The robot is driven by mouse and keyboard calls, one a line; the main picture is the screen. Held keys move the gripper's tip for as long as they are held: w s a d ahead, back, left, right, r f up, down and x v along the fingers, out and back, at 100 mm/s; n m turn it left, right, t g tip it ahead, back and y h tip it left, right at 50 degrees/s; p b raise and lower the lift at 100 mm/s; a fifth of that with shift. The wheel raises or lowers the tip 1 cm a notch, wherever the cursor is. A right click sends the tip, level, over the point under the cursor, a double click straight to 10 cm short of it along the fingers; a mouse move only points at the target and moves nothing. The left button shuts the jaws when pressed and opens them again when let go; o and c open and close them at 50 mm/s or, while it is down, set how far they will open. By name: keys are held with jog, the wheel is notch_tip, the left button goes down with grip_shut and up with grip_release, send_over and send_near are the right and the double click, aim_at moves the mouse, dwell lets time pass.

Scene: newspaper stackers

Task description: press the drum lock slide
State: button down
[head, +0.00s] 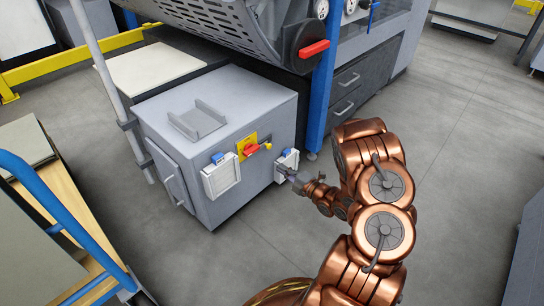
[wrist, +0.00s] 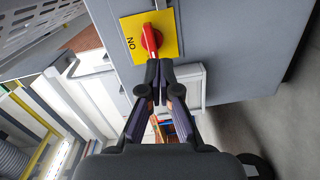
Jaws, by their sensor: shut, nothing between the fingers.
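A grey cabinet (head: 240,110) carries a yellow plate (head: 247,146) with a red knob (head: 251,150). A white box with a blue tab (head: 218,157) is left of the plate, and another white box (head: 287,163) with a blue tab is to its right. No part is clearly marked as the drum lock slide. My gripper (head: 292,177) is shut and empty, close in front of the right white box. In the wrist view, my fingertips (wrist: 160,68) overlap the lower edge of the yellow plate (wrist: 130,35), just below the red knob (wrist: 151,40); contact cannot be told.
A drum machine with a red handle (head: 313,49) and a blue post (head: 321,90) stands behind the cabinet. A grey pole (head: 105,75) stands at its left. A blue-railed cart (head: 55,200) is at the lower left. The floor (head: 455,170) to the right is clear.

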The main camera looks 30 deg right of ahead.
jog(key=w+d+f+b, duration=0.1)
jog(key=w+b, duration=0.2)
jog(key=w, duration=0.8)
jog(key=shift+w+d+b, duration=0.2)
jog(key=shift+d+b, duration=0.1)
jog(key=shift+b, duration=0.1)
dwell(0.3)
